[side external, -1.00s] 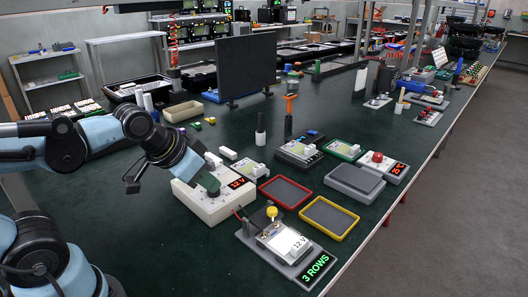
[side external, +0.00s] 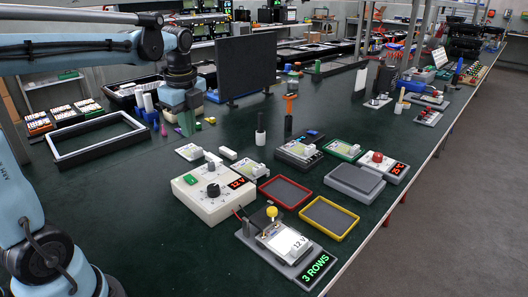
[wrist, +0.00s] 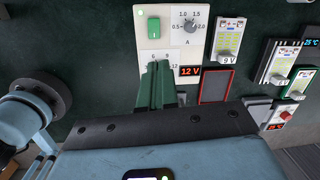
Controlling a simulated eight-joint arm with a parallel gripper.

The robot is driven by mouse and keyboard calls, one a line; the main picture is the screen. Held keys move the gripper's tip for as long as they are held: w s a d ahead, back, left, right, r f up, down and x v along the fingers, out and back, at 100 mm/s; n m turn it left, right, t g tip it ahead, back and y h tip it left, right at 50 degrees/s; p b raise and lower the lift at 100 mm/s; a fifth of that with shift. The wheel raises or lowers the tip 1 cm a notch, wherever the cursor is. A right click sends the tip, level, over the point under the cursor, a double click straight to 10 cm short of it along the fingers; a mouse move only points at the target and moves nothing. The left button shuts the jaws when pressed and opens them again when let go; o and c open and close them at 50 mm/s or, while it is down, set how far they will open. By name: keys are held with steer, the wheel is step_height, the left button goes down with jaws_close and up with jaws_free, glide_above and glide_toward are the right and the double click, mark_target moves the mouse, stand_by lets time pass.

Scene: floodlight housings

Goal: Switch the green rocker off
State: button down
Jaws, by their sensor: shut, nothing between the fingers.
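The green rocker (side external: 190,180) sits at the left end of a cream control box (side external: 216,206). In the wrist view the rocker (wrist: 154,27) shows a small white mark on its face; I cannot tell which end is pressed in. The box has a black dial (wrist: 191,23), a second knob (side external: 213,191) in the side view and a red 12 V display (wrist: 190,71). My gripper (side external: 187,125) is shut and empty, raised behind the box and apart from it. In the wrist view its green fingers (wrist: 162,72) cover part of the box below the rocker.
Red tray (side external: 285,190) and yellow tray (side external: 328,218) lie right of the box. A pale frame (side external: 98,140) lies at left; the table between is mostly clear.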

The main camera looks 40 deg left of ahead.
mark_target(189, 176)
steer(key=shift+w+a+m+g, duration=0.1)
steer(key=shift+a+m+g, duration=0.3)
steer(key=shift+a+m, duration=0.6)
steer(key=f, duration=0.4)
steer(key=a+f, duration=0.1)
steer(key=f, duration=0.8)
steer(key=shift+a+f, duration=0.35)
steer(key=shift+f, duration=0.05)
